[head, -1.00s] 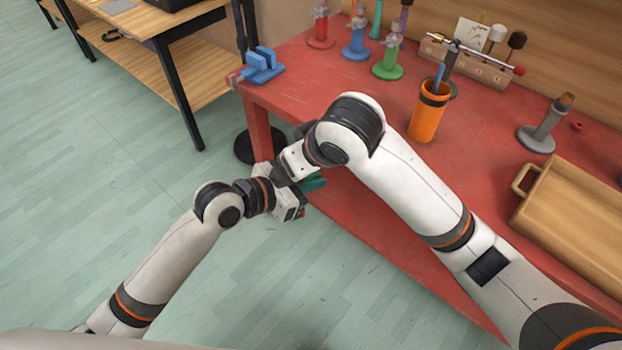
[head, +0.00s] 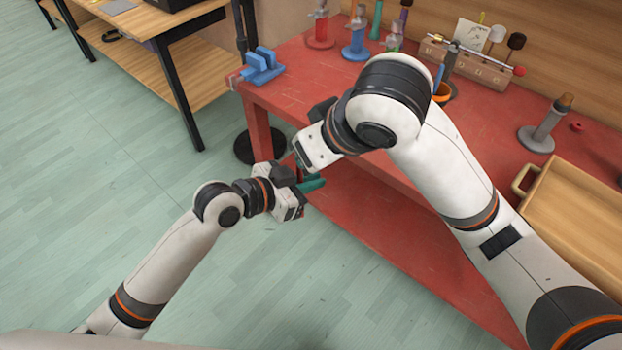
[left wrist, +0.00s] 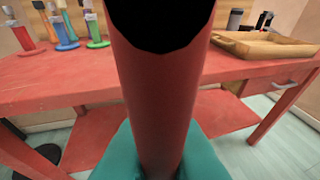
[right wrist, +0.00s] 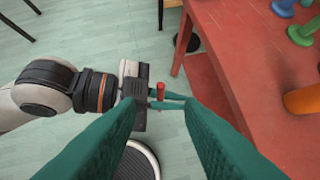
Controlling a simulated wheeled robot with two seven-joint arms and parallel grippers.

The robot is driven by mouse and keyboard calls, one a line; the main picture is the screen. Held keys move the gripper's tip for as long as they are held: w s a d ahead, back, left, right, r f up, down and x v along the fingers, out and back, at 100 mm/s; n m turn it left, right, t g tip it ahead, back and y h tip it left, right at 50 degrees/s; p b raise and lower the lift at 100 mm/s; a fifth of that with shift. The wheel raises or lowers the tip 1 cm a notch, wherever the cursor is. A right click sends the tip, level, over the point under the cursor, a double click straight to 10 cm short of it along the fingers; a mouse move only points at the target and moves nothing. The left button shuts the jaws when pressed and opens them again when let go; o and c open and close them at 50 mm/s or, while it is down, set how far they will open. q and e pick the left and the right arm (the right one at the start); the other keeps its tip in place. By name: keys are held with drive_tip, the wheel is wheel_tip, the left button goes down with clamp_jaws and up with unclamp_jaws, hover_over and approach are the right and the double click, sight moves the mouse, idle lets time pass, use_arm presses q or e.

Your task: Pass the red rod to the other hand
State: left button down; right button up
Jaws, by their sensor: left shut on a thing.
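The red rod (left wrist: 155,100) stands between the teal fingers of my left gripper (head: 312,184), which is shut on it. In the left wrist view its black end fills the top middle. The rod also shows small in the right wrist view (right wrist: 160,92), sticking out of the left fingers. My right gripper (right wrist: 160,112) is open and empty, with its teal fingers spread wide and pointing toward the left gripper and rod, a short distance off. In the head view the right fingers are mostly hidden behind my right wrist.
The red table (head: 320,70) is beside both grippers, its corner close by. It carries a blue vise (head: 262,66), coloured stands, an orange cup (head: 442,92) mostly hidden by my right arm, and a wooden tray (head: 575,215). Open floor (head: 110,190) is at left.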

drive_tip(key=w+d+f+m+y, duration=0.1)
drive_tip(key=w+f+m, duration=0.2)
drive_tip(key=w+f, duration=0.5)
drive_tip(key=w+d+f+m, duration=0.2)
drive_tip(key=w+f, duration=0.3)
drive_tip(key=f, duration=0.4)
drive_tip(key=s+d+f+m+h, duration=0.15)
drive_tip(key=d+f, duration=0.25)
drive_tip(key=f, duration=0.9)
drive_tip(key=s+d+f+m, duration=0.15)
drive_tip(key=d+f, duration=0.35)
drive_tip(key=f, duration=0.7)
drive_tip(key=s+d+f+g+h, duration=0.1)
drive_tip(key=s+d+f, duration=0.3)
drive_tip(key=s+f, duration=0.5)
drive_tip(key=s+d+f+g+h, duration=0.15)
drive_tip(key=s+d+f, duration=0.25)
drive_tip(key=s+f, duration=0.55)
drive_tip(key=s+d+f, duration=0.2)
drive_tip(key=s, duration=0.6)
drive_tip(key=s+d+f+n+g, duration=0.1)
drive_tip(key=s+f, duration=0.2)
drive_tip(key=s, duration=0.6)
drive_tip(key=s+d+f+n+h, duration=0.1)
drive_tip(key=s+d+f, duration=0.1)
drive_tip(key=s, duration=0.6)
drive_tip(key=shift+s+d+f, duration=0.3)
drive_tip(key=shift+d+f, duration=0.05)
drive_tip(key=shift+f, duration=0.15)
